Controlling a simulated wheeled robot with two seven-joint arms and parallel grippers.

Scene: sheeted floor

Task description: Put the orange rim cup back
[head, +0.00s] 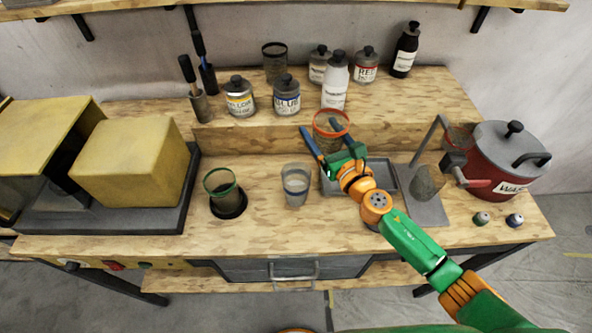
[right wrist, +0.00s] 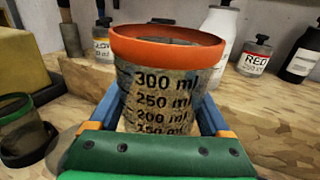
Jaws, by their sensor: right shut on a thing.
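The orange rim cup (head: 331,125) is a clear beaker with an orange rim. My right gripper (head: 329,142) is shut on it and holds it upright in front of the raised back shelf, above the grey tray area. In the right wrist view the cup (right wrist: 165,80) stands between the two blue fingers, with black ml marks facing the camera; its base is hidden behind the gripper body. The cup looks empty, though its inside is only partly seen. My left gripper is not in view.
A green rim cup (head: 221,186) stands in a dark round holder (head: 229,208). A clear cup (head: 295,186) stands left of the grey tray (head: 404,174). A dark rim cup (head: 274,62) and several bottles stand on the raised shelf (head: 420,100). A red pot (head: 492,168) is at right.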

